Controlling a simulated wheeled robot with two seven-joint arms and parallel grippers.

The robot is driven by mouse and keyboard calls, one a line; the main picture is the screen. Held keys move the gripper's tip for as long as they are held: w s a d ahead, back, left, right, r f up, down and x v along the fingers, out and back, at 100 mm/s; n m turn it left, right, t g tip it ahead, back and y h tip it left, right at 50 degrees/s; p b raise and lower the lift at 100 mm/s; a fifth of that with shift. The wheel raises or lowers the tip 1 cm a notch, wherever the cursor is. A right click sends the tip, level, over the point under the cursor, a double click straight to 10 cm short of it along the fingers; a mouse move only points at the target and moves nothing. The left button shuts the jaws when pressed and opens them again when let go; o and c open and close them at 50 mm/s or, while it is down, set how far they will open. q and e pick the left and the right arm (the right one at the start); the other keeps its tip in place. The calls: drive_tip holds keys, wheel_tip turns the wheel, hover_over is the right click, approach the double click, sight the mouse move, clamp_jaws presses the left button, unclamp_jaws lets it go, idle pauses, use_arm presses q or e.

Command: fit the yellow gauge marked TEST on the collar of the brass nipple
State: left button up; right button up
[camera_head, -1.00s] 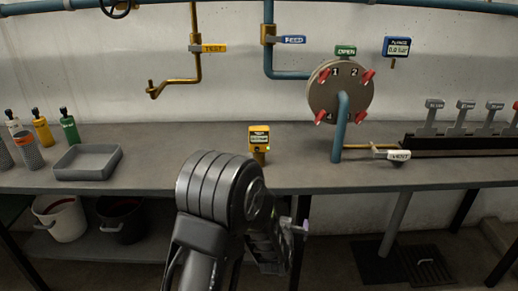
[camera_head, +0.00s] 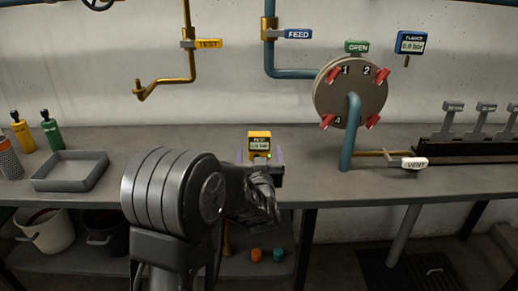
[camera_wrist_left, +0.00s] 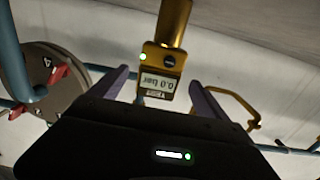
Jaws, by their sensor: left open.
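The yellow gauge (camera_head: 259,144) stands upright near the bench's front edge, its small screen facing me. In the left wrist view the gauge (camera_wrist_left: 160,72) shows upside down, reading 0.0 bar, with a brass stem. My left gripper (camera_head: 261,157) is open, one finger on each side of the gauge; the wrist view also shows the open fingers (camera_wrist_left: 159,80). I cannot tell whether they touch it. The brass nipple (camera_head: 140,91) is the upturned end of the brass pipe with the yellow TEST tag (camera_head: 208,43), on the wall to the left. My right gripper is out of view.
A grey tray (camera_head: 72,187) and several bottles stand on the bench at left. The bench between tray and gauge looks clear.

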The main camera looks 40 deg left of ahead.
use_arm(q)
drive_tip(key=shift+s+d+r, duration=0.1)
drive_tip(key=shift+s+r, duration=0.05)
drive_tip(key=shift+x, duration=1.3)
drive_tip(key=x, duration=0.5)
drive_tip(key=shift+c, duration=0.5)
drive_tip(key=c, duration=1.7)
